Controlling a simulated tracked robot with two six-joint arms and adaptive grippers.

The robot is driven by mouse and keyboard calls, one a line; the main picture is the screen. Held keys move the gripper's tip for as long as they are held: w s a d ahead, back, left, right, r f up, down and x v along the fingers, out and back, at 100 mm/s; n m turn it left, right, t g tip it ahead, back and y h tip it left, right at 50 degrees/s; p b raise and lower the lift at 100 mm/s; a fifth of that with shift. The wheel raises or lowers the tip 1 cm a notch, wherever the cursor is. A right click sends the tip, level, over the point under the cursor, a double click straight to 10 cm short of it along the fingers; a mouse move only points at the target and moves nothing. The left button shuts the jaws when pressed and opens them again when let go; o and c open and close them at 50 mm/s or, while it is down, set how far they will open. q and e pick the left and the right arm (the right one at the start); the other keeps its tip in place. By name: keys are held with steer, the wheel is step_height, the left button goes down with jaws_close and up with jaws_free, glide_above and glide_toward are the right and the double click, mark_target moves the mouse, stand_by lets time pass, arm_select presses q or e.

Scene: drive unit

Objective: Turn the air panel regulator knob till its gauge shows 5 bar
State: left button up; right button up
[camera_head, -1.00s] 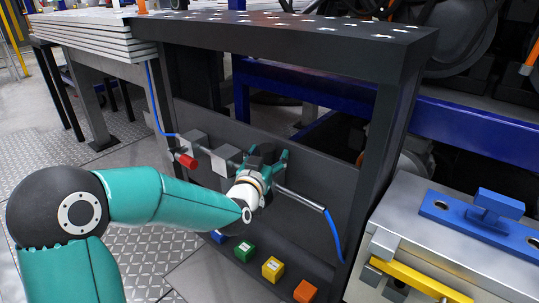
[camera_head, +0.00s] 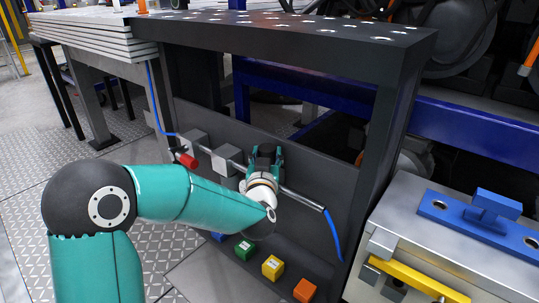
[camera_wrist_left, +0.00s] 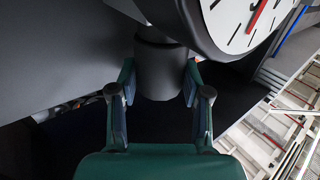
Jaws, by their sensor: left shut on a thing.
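The air panel (camera_head: 307,177) is a dark upright board under the black frame, with a pipe line along it. My left gripper (camera_head: 265,153) is at the middle of this line and covers the regulator there. In the left wrist view the regulator knob (camera_wrist_left: 159,72) is a dark grey cylinder. The fingers of my left gripper (camera_wrist_left: 159,82) stand on both sides of it and are shut on it. The gauge (camera_wrist_left: 250,18) above has a white face, black marks and a red needle. Its upper part is cut off, so I cannot read the value. My right gripper is not in view.
Left on the pipe line are a red valve handle (camera_head: 186,159) and grey blocks (camera_head: 228,160). Blue hoses (camera_head: 333,237) join both ends. Green (camera_head: 244,249), yellow (camera_head: 272,268) and orange (camera_head: 305,290) cubes lie below. A grey case (camera_head: 440,235) stands close on the right.

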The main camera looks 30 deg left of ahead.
arm_select(q)
steer(key=shift+r, duration=0.1)
steer(key=o, duration=1.2)
steer(key=shift+c, duration=0.2)
steer(key=v, duration=1.2)
